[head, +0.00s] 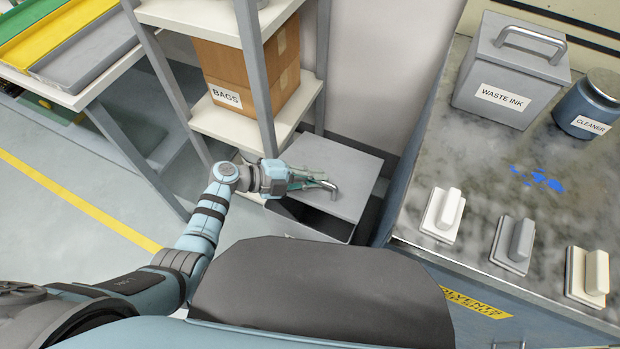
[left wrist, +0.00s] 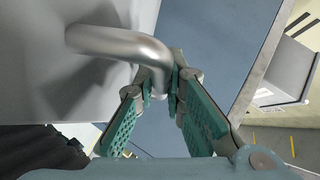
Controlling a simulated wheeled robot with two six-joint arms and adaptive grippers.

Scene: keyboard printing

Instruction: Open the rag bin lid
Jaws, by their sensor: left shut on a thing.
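The rag bin is a grey box (head: 312,227) on the floor between the shelf and the workbench. Its flat grey lid (head: 340,166) has its front edge lifted, with a dark gap under it. A curved metal handle (head: 333,191) is on the lid near its front edge. The handle is large in the left wrist view (left wrist: 118,44). My left gripper (head: 318,183) reaches in from the left and is shut on the handle's end; its green-padded fingers (left wrist: 163,88) show around it. The back of the bin is hidden by the lid. My right gripper is out of view.
A shelf with a cardboard box marked BAGS (head: 238,95) stands close at the left, its grey post (head: 256,80) near my gripper. At the right, the workbench (head: 475,185) holds a waste ink box (head: 498,92), a cleaner jar (head: 584,108) and three handled blocks.

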